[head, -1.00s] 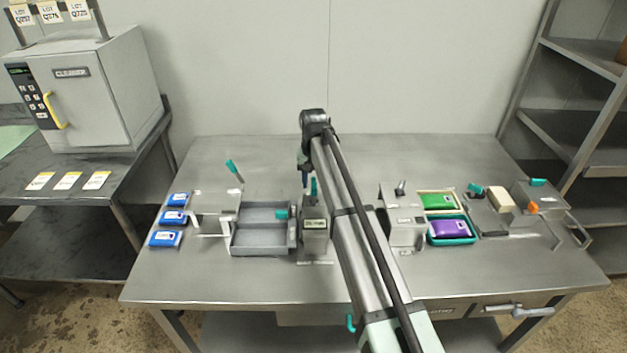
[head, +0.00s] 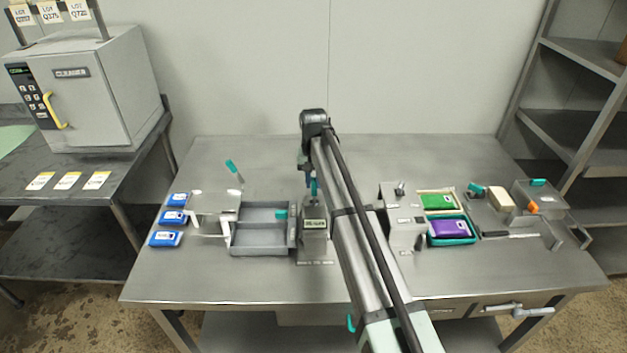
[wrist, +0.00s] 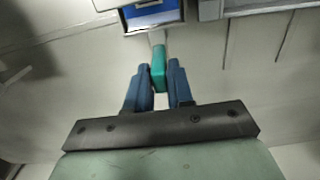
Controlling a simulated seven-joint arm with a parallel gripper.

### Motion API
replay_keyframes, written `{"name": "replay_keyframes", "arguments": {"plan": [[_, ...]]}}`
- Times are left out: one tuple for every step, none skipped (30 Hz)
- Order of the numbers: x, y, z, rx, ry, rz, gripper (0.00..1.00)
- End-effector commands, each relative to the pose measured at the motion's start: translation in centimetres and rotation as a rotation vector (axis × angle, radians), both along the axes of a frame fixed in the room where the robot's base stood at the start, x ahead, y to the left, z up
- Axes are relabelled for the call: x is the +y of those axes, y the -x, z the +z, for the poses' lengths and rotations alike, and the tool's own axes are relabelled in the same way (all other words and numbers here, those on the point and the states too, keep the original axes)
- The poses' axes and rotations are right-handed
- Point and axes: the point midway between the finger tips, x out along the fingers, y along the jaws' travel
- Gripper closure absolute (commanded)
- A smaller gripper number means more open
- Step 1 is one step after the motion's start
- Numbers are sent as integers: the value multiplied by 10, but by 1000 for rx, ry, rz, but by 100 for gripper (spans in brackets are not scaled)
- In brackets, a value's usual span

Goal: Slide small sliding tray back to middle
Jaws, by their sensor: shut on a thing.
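In the wrist view, my gripper (wrist: 161,78) has its two blue fingers closed on a teal handle (wrist: 157,68), one finger on each side. Just beyond the handle is a small grey tray (wrist: 132,30) with a blue pack in it, cut off by the top edge of the picture. In the head view, my gripper (head: 303,164) is only partly visible at the far end of my arm, behind a small labelled grey station (head: 316,247). I cannot make out the small tray in the head view.
A grey two-compartment tray (head: 262,248) is left of the labelled station, with blue packs (head: 171,217) farther left. Right of my arm are a grey stand (head: 402,215), green and purple packs (head: 452,229) and more fixtures. The back of the table is clear.

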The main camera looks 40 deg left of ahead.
Motion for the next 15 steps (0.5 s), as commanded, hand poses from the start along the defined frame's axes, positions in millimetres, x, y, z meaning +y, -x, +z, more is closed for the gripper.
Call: {"name": "replay_keyframes", "arguments": {"plan": [[-1, -1, 0, 0, 0, 0, 100], [-2, -2, 0, 0, 0, -1, 100], [-6, -6, 0, 0, 0, -2, 100], [-9, -9, 0, 0, 0, -2, 100], [-13, -13, 0, 0, 0, -2, 100], [-19, -19, 0, 0, 0, -3, 100], [-25, -24, 0, 0, 0, -4, 100], [-31, -30, 0, -1, 1, -4, 100], [-38, -37, 0, -1, 1, -4, 100], [-43, -42, 0, -1, 1, -4, 100], [-49, -48, 0, -1, 1, -4, 100], [-56, -55, 0, -1, 1, -3, 100], [-60, -60, 0, -1, 1, -3, 100], [-65, -65, 0, -1, 1, -4, 100], [-71, -71, 0, -1, 1, -3, 100]]}}
